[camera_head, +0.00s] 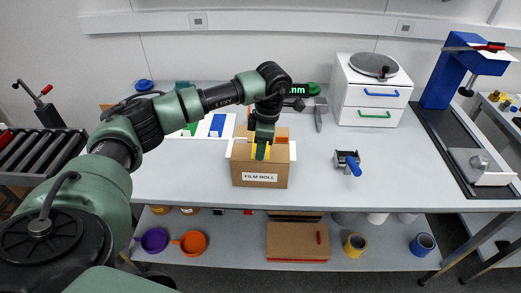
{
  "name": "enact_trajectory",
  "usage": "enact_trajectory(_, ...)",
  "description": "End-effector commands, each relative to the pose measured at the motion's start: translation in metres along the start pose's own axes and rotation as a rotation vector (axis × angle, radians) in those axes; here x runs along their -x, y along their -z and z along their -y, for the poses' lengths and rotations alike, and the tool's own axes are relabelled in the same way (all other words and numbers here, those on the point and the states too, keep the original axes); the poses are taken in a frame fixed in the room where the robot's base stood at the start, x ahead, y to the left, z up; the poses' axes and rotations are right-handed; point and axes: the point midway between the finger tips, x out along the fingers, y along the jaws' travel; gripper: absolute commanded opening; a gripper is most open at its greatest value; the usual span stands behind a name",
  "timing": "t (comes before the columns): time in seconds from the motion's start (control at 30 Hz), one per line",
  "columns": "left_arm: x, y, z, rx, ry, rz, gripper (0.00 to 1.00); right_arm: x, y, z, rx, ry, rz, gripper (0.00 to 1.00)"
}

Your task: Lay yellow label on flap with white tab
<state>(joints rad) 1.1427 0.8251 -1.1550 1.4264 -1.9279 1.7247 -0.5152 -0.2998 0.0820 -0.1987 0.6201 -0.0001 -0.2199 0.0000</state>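An open-looking brown cardboard box (262,175) with a "FILM ROLL" sign on its front stands on the grey table. White pieces show at its left side (239,146) and right side (292,150); I cannot tell which is the tab on a flap. My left gripper (261,154) points down over the top of the box. A small yellow patch (253,149), possibly the yellow label, shows right beside the fingers, mostly hidden by them. I cannot tell whether the gripper holds it. My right gripper is not in view.
A clamp-like tool with a blue handle (353,168) lies right of the box. A white drawer unit (369,100) stands behind it, and a blue press (446,77) at the far right. White panels with green and blue pieces (217,126) lie behind my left arm. The table's front right is clear.

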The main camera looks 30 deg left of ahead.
Motion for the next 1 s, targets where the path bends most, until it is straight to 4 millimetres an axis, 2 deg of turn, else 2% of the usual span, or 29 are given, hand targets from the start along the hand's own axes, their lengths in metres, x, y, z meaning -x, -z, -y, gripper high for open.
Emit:
enact_trajectory(0.37,0.000,0.000,0.000,0.000,0.001,-0.001,0.00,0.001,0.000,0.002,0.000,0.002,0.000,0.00)
enact_trajectory(0.47,0.000,0.000,0.000,0.000,0.001,-0.001,0.27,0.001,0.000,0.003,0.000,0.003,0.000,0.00)
enact_trajectory(0.83,0.002,0.000,0.000,0.000,-0.001,0.000,0.28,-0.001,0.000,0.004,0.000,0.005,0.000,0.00)
enact_trajectory(1.0,0.023,-0.001,-0.001,-0.001,-0.004,0.002,0.28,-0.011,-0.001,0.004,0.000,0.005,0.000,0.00)
